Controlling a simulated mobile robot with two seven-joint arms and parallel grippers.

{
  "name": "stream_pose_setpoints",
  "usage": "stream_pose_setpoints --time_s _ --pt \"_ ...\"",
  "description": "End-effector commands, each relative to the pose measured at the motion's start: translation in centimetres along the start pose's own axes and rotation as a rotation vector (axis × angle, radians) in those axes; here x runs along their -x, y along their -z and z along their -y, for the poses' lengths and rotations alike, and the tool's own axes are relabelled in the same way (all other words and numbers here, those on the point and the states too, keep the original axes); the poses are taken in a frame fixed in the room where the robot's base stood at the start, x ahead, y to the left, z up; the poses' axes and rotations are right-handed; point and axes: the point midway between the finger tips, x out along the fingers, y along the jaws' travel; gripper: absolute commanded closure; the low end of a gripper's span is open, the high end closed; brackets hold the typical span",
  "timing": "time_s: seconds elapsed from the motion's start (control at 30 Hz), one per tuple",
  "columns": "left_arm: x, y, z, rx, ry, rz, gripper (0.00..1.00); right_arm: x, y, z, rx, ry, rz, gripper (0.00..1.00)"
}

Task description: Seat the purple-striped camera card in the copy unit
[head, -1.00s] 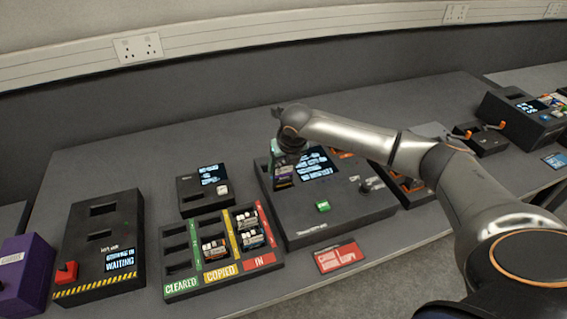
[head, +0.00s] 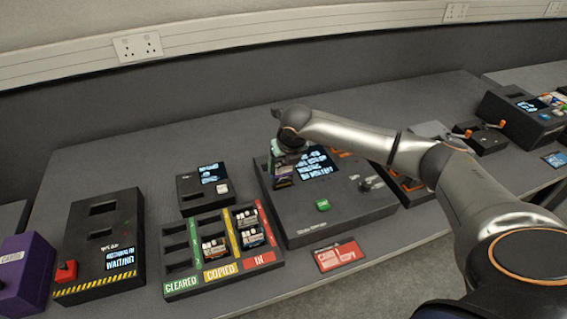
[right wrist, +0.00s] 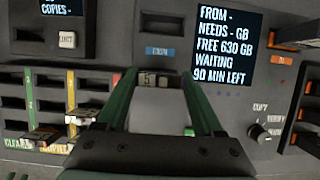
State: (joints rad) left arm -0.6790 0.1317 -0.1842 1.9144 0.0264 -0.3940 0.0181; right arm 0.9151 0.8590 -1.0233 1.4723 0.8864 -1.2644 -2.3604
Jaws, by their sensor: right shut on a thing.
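My right gripper (head: 285,156) is shut on the camera card (head: 282,178), whose dark body shows a purplish band. It holds the card upright at the left rear part of the copy unit (head: 335,212), a dark box with a screen and a green button. In the right wrist view, the green fingers (right wrist: 160,85) stand to the left of the unit's screen (right wrist: 226,45), which reads "WAITING". I cannot tell whether the card's lower end is in a slot or just above it. My left gripper is not in view.
The sorting tray (head: 222,267), labelled CLEARED, COPIED and IN, holds several cards left of the unit. A small screen box (head: 203,188) stands behind it. A red-buttoned box (head: 100,245) and purple box (head: 22,270) are farther left. A red label (head: 340,256) lies in front.

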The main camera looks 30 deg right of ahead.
Motion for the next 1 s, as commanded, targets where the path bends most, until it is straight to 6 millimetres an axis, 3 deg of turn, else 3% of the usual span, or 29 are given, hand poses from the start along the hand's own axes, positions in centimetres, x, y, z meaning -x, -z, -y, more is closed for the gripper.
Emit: stream_pose_setpoints --time_s 1.0 --pt "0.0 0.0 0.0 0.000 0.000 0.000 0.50 -1.1 0.5 0.0 0.000 0.000 -0.001 0.88"
